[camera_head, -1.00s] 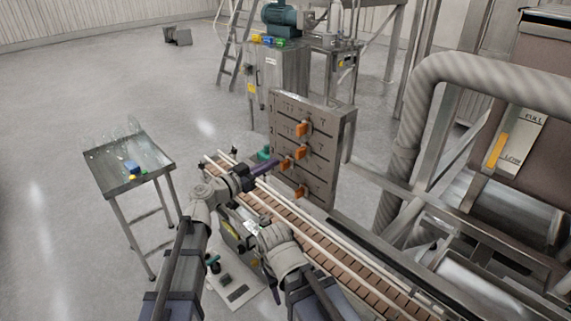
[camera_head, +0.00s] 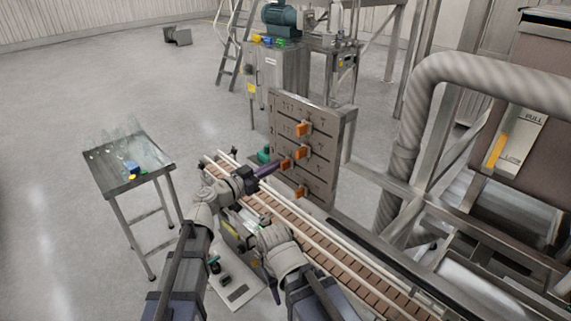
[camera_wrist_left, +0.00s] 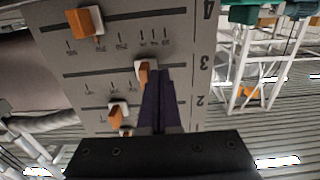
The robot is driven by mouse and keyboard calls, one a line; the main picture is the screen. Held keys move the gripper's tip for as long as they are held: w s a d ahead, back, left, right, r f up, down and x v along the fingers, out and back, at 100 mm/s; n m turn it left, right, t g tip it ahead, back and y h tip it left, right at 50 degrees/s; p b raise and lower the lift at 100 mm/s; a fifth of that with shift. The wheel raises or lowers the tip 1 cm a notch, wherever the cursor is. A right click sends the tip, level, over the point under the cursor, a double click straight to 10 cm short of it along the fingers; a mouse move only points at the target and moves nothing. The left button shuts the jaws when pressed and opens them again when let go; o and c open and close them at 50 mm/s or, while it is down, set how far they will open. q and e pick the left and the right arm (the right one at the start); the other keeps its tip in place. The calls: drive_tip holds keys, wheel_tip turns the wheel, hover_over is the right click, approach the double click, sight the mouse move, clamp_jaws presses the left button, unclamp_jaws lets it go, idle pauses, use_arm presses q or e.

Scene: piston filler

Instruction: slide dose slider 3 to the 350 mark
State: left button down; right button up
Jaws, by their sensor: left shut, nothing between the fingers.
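Dose slider 3 is an orange knob (camera_head: 284,164) on the third row of the upright grey dosing panel (camera_head: 320,122), the leftmost knob in the head view. In the left wrist view, where the panel appears upside down, its knob (camera_wrist_left: 143,72) is on the row marked 3. My left gripper (camera_head: 276,167) is shut and empty, its dark fingers (camera_wrist_left: 159,88) right beside this knob, on its left in the head view. I cannot tell whether they touch. The scale numbers are too small to read. My right arm shows in the head view, but its gripper is not discernible.
Other orange knobs sit above (camera_head: 300,152) and below (camera_head: 299,192) slider 3. A conveyor (camera_head: 340,256) runs in front of the panel. A small metal table (camera_head: 110,176) stands at left. A thick ribbed pipe (camera_head: 405,150) rises to the right of the panel.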

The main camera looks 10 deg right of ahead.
use_arm(q)
drive_tip(key=shift+s+d, duration=0.3)
drive_tip(key=shift+s, duration=0.15)
drive_tip(key=shift+s+d, duration=0.2)
drive_tip(key=shift+s, duration=0.05)
drive_tip(key=shift+s+d, duration=0.65)
drive_tip(key=shift+s, duration=0.3)
drive_tip(key=shift+s+d, duration=0.2)
drive_tip(key=shift+s, duration=0.05)
drive_tip(key=shift+s+d, duration=0.4)
drive_tip(key=shift+s, duration=0.1)
drive_tip(key=shift+w+a, duration=0.1)
drive_tip(key=shift+w, duration=0.05)
drive_tip(key=shift+w+a, duration=0.35)
drive_tip(key=shift+w, duration=0.15)
drive_tip(key=v, duration=0.8)
idle(0.5)
